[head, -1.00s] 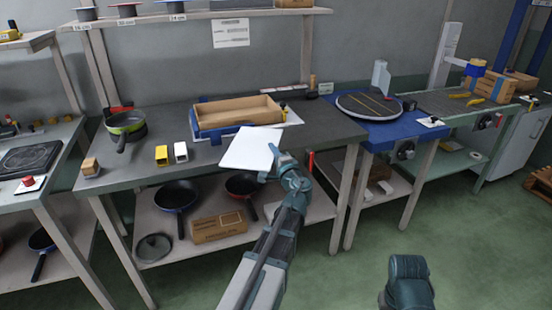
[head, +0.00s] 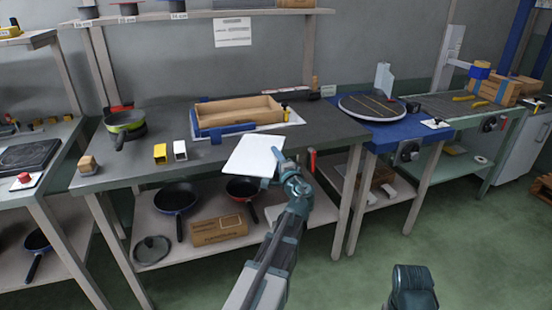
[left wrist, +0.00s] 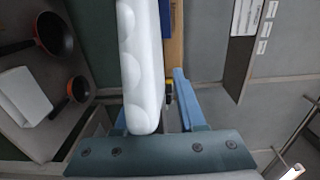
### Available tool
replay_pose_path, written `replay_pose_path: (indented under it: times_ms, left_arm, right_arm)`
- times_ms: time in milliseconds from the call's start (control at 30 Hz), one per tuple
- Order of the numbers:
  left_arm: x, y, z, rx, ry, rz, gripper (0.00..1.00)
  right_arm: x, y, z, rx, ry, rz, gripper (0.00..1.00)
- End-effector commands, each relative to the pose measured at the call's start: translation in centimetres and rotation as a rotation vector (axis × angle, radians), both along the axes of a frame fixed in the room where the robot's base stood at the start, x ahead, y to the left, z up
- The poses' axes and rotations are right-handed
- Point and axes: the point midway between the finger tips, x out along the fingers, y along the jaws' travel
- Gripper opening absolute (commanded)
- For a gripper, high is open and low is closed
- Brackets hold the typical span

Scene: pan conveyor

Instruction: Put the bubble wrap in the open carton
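The bubble wrap (head: 254,156) is a white, flat sheet. My left gripper (head: 279,168) is shut on its right edge and holds it in the air in front of the workbench. In the left wrist view the wrap (left wrist: 140,60) stands edge-on between the fingers, with bumps on one side, and partly hides the left finger. The open carton (head: 240,113) is a shallow brown box on the bench, behind the wrap in the head view, with blue pieces at its sides. A brown strip of it (left wrist: 174,50) shows in the left wrist view.
A round turntable (head: 370,106) is at the right.

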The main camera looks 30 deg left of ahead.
Motion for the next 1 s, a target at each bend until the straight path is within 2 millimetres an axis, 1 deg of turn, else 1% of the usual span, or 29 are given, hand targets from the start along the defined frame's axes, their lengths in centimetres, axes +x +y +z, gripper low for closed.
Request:
replay_pose_path:
  times_ms: [200,300,433,600,800,1000]
  left_arm:
    - [0.0,0.0,0.0,0.0,0.0,0.0,0.39]
    - [0.0,0.0,0.6,0.0,0.0,0.0,0.39]
    - [-1.6,-1.6,0.3,0.0,0.0,-0.002,0.39]
    - [-4.0,-4.4,0.3,0.0,0.0,-0.004,0.39]
    - [-6.3,-7.2,0.3,0.0,0.0,-0.003,0.39]
    - [-7.5,-8.8,0.3,0.0,0.0,-0.001,0.39]
  right_arm:
    - [0.0,0.0,0.0,0.0,0.0,0.0,0.3]
    - [0.0,0.0,0.6,0.001,0.0,0.0,0.3]
    - [0.0,0.0,0.3,0.001,0.0,0.0,0.3]
    - [0.0,0.0,0.3,0.001,0.0,0.0,0.3]
    - [0.0,0.0,0.3,0.001,0.0,0.0,0.3]
    - [0.0,0.0,0.3,0.001,0.0,0.0,0.3]
